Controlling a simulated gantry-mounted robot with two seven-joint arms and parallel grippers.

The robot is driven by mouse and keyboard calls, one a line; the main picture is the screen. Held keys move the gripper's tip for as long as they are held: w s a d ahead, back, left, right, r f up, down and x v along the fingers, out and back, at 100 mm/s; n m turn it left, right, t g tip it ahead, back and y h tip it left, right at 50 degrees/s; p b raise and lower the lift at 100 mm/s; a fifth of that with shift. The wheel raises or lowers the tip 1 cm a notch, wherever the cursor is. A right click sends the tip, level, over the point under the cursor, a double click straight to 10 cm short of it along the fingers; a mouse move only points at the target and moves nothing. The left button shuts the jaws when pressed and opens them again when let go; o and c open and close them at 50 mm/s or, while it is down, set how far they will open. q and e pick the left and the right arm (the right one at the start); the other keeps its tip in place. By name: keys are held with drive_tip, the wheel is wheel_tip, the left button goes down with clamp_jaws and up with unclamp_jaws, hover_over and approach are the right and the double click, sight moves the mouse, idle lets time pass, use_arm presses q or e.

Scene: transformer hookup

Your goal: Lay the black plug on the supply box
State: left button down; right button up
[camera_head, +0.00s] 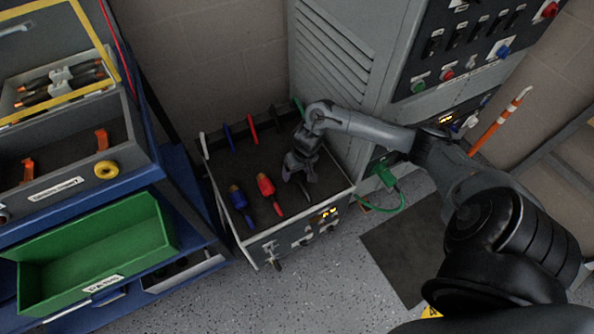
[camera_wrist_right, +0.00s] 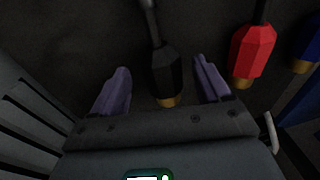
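The supply box (camera_head: 262,246) is a grey box on the floor with a dark, recessed top. My right gripper (camera_head: 300,172) is over the right part of that top, pointing down. In the right wrist view, the black plug (camera_wrist_right: 165,75) with a brass end lies on the dark surface. It is between the two purple-grey fingers of my right gripper (camera_wrist_right: 163,88), with a gap on each side. The fingers are open. In the head view the gripper mostly hides the black plug. My left gripper is in neither view.
On the box top, a red plug (camera_head: 267,186) and a blue plug (camera_head: 237,196) lie left of the black one. A grey cabinet (camera_head: 335,60) stands behind. A green connector with cable (camera_head: 386,177) is at right. A blue shelf with a green bin (camera_head: 95,250) is at left.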

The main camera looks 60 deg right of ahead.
drive_tip(key=shift+r, duration=0.1)
wheel_tip(320, 180, up, 10)
drive_tip(key=s+p, duration=0.1)
drive_tip(key=p, duration=0.6)
drive_tip(key=shift+s+d+r, duration=0.2)
drive_tip(key=shift+s+d, duration=0.15)
drive_tip(key=shift+s, duration=0.05)
